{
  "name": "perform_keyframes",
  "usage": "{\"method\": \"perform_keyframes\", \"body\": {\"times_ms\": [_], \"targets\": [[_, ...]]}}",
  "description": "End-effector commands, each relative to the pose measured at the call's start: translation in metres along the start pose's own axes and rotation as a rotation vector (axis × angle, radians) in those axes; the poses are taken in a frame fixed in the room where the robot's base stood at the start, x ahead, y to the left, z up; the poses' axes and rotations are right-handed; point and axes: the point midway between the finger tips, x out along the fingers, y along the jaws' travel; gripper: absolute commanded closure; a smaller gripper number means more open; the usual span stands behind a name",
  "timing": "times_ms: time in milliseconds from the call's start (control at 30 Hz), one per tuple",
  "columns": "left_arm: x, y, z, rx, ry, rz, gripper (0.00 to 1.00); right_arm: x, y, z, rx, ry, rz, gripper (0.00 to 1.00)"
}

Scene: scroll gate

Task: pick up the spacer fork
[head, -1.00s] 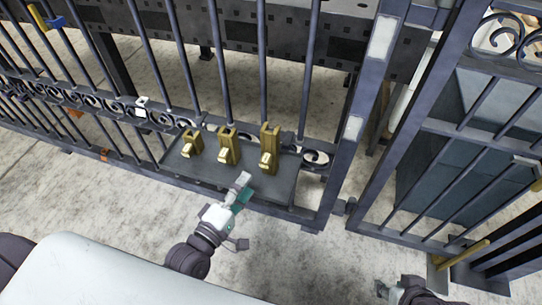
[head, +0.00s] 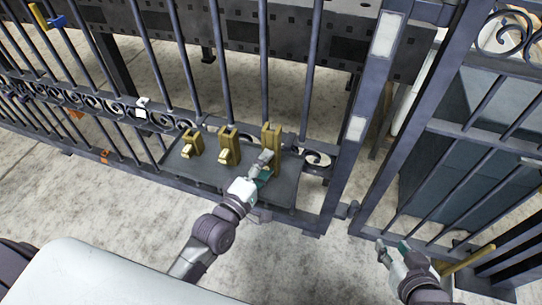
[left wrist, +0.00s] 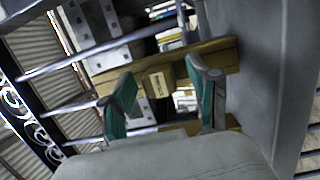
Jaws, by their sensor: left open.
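Three brass fork-like pieces stand in a row on a dark tray (head: 285,188) by the gate: a small left one (head: 192,145), a middle one (head: 229,146) and a tall right one (head: 271,138). I cannot tell by looks alone which is the spacer fork. My left gripper (head: 265,167) is open at the front of the right piece and partly hides it. In the left wrist view its teal fingers (left wrist: 165,84) stand apart with a brass block (left wrist: 160,82) showing between and beyond them; contact cannot be told. My right gripper (head: 392,249) is open and empty, low at the right.
Dark gate bars (head: 222,65) rise close behind the tray. A gate post (head: 352,135) stands right of it, and a barred gate leaf (head: 450,135) is further right. A brass bar (head: 468,259) lies near my right gripper. Concrete floor in front is clear.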

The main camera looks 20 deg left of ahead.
Motion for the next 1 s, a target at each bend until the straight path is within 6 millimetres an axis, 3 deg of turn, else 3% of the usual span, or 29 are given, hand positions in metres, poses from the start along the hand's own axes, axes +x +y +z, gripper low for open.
{"method": "perform_keyframes", "body": {"times_ms": [67, 400, 1000], "targets": [[-0.0002, 0.0, 0.0, 0.0, 0.0, 0.0, 0.45, -0.0001, 0.0, 0.0001, 0.0, -0.001, 0.0, 0.6], [-0.0004, -0.0001, -0.0001, 0.0, 0.0, 0.0, 1.0, -0.0001, 0.0002, 0.0003, 0.0, -0.002, 0.001, 0.6], [0.0, 0.0062, -0.0004, 0.0, 0.001, 0.007, 1.0, -0.0016, 0.0005, 0.0023, 0.0, -0.021, 0.001, 0.6]]}}
